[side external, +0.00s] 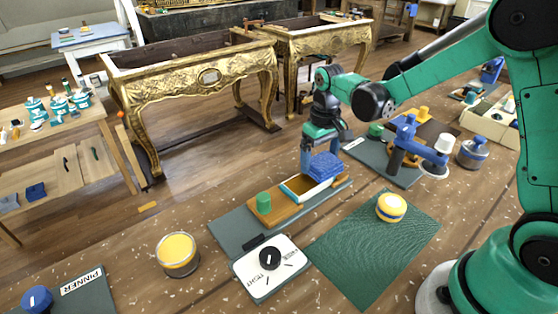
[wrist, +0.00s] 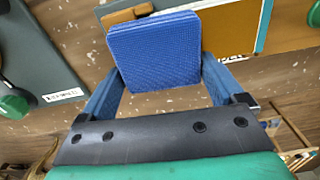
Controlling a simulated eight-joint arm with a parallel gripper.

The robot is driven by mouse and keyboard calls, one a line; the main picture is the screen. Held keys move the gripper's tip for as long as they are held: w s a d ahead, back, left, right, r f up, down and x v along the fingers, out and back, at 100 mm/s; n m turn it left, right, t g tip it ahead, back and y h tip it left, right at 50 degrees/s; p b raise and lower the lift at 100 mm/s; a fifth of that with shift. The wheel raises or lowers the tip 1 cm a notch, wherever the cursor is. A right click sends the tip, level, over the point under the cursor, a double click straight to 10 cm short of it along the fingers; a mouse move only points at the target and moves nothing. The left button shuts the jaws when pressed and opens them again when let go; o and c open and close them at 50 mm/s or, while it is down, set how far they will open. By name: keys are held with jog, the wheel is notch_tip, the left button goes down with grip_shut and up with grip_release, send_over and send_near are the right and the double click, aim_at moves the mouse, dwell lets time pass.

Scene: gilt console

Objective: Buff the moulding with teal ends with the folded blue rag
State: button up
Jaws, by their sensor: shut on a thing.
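My gripper (side external: 322,158) is shut on the folded blue rag (side external: 326,167), a thick square pad. In the wrist view the rag (wrist: 155,50) sits between my two blue fingers. I cannot tell whether the rag touches the moulding. In the wrist view a teal edge (wrist: 265,25) shows beside the board.
A white dial plate (side external: 270,268) and a yellow-filled jar (side external: 178,254) stand nearer the camera. A yellow-and-white round pad (side external: 391,207) sits on a green mat (side external: 375,245). A blue clamp stand (side external: 405,140) is to the right. The mat's front is clear.

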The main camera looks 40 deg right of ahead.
jog(key=shift+r, duration=4)
jog(key=shift+a, duration=0.1)
